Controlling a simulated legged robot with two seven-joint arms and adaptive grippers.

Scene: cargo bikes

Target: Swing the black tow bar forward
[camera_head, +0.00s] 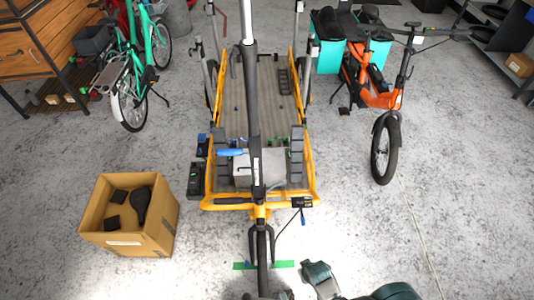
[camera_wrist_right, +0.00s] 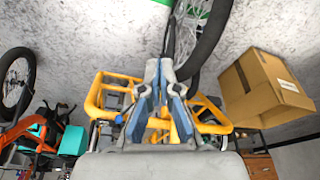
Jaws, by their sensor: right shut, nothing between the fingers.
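The black tow bar (camera_head: 254,125) stands upright in the head view, in front of the yellow cargo frame (camera_head: 225,200), with a lighter upper section reaching the top edge. Its lower end is near the yellow front fitting above the front wheel (camera_head: 262,245). My right gripper (camera_head: 268,295) is partly cut off at the bottom edge, low by the wheel. In the right wrist view my right gripper (camera_wrist_right: 158,75) is shut and empty, with the wheel (camera_wrist_right: 208,42) just beyond it and the yellow frame (camera_wrist_right: 110,90) behind. I cannot pick out the tow bar there. My left gripper is not in view.
A cardboard box (camera_head: 100,220) with dark items stands on the floor at the left. An orange bike (camera_head: 375,95) is at the right and a green bike (camera_head: 135,70) at the upper left. Green tape (camera_head: 283,264) marks the floor by the wheel.

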